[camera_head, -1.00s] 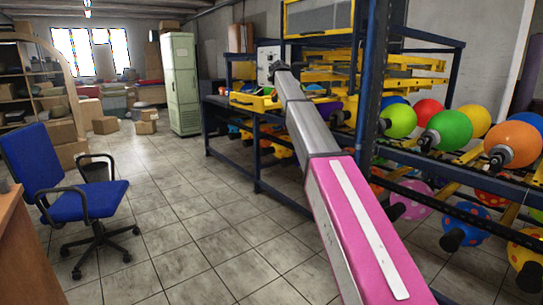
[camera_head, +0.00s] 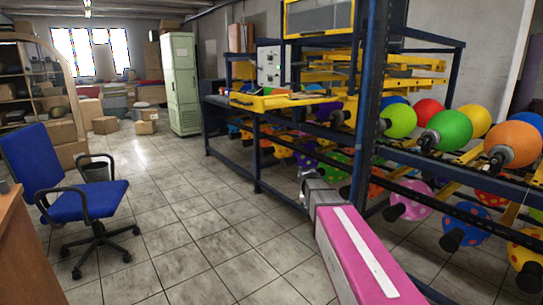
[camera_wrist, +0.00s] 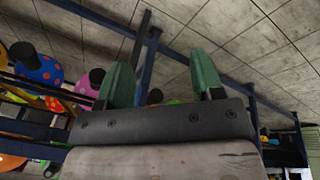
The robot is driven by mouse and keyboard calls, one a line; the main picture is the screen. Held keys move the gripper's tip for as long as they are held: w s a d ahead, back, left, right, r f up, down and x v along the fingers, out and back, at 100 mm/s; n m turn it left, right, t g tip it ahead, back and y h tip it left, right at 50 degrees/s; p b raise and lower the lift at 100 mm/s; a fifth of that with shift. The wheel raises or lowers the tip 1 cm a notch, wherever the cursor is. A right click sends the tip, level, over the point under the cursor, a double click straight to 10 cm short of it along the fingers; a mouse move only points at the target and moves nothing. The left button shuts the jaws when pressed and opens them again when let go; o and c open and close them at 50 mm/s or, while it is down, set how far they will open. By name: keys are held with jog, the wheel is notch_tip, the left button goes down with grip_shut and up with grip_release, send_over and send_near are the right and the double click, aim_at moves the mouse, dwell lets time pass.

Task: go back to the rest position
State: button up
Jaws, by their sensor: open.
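My gripper (camera_wrist: 158,68) shows in the wrist view as two green fingers spread well apart, with nothing between them. In the head view my arm, pink and grey, reaches low in front of the blue machine frame (camera_head: 257,155). Its fingers cannot be made out there. The wrist view is tilted, with tiled floor and blue frame bars beyond the fingers.
Several coloured balloons, including a green one (camera_head: 449,130) and an orange one (camera_head: 513,144), sit on the rack at right. A blue office chair (camera_head: 85,200) stands at left beside a wooden desk (camera_head: 25,255). The tiled floor between is clear.

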jog(key=s+f+n+y, duration=0.1)
jog(key=s+f, duration=0.4)
jog(key=s, duration=0.6)
jog(key=s+f+n+g+y, duration=0.1)
jog(key=s+f, duration=0.5)
jog(key=s, duration=0.4)
jog(key=shift+s+d+f+n+g+y, duration=0.2)
jog(key=shift+s+f+n+g+y, duration=0.1)
jog(key=shift+s+n, duration=0.1)
